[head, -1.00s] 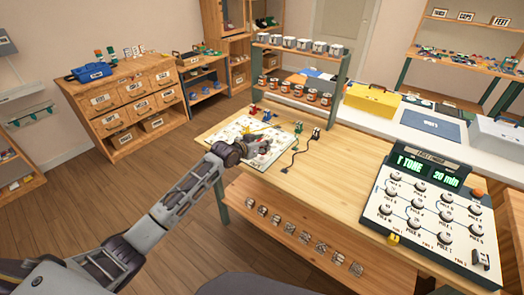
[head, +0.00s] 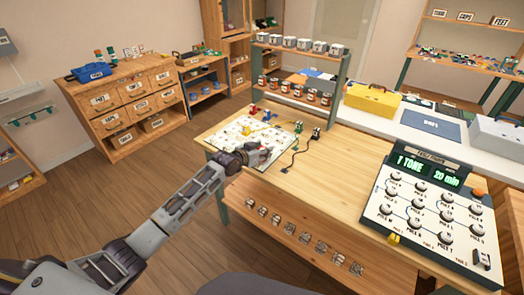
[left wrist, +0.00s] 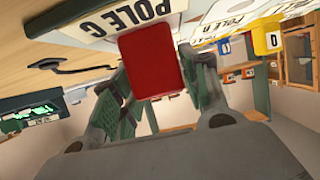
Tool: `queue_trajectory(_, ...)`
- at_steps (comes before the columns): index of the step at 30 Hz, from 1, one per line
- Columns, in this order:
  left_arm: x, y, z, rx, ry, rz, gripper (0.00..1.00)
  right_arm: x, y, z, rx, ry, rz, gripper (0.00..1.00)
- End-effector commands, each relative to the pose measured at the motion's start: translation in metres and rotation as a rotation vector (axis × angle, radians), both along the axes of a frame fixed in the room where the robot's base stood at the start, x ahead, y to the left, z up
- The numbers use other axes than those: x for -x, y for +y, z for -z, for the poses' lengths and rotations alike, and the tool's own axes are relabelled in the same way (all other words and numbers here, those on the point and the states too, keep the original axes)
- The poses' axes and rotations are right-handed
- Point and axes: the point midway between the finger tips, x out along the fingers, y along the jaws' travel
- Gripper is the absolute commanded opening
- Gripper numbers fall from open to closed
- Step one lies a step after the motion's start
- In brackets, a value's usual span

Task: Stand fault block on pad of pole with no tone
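My left gripper (head: 266,154) is low over the near right edge of the white pole board (head: 229,133) on the bench. In the left wrist view its green-padded fingers (left wrist: 152,80) are on either side of a red block (left wrist: 152,62) and appear shut on it. A "POLE C" label (left wrist: 150,12) shows just behind the block; I cannot tell whether the block touches the board. My right gripper is out of view.
A dark cord (head: 291,155) lies right of the board near a black piece (head: 316,133). A can rack (head: 298,75) stands behind.

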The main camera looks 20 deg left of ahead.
Motion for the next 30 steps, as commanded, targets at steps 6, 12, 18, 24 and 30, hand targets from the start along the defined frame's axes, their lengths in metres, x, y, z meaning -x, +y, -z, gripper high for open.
queue_trajectory(6, 0.000, 0.000, 0.000, 0.000, 0.000, 0.000, 0.60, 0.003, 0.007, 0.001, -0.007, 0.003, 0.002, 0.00)
queue_trajectory(12, 0.000, 0.000, -0.001, 0.000, 0.000, 0.000, 0.60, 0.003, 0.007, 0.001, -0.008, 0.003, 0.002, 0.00)
queue_trajectory(18, 0.003, 0.002, -0.004, -0.001, 0.001, -0.001, 0.60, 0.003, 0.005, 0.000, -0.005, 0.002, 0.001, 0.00)
queue_trajectory(24, 0.014, 0.006, -0.008, -0.001, 0.001, -0.001, 0.60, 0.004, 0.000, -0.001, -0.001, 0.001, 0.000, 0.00)
queue_trajectory(30, 0.030, 0.011, -0.016, -0.001, 0.001, 0.000, 0.60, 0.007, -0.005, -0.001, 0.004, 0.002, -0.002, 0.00)
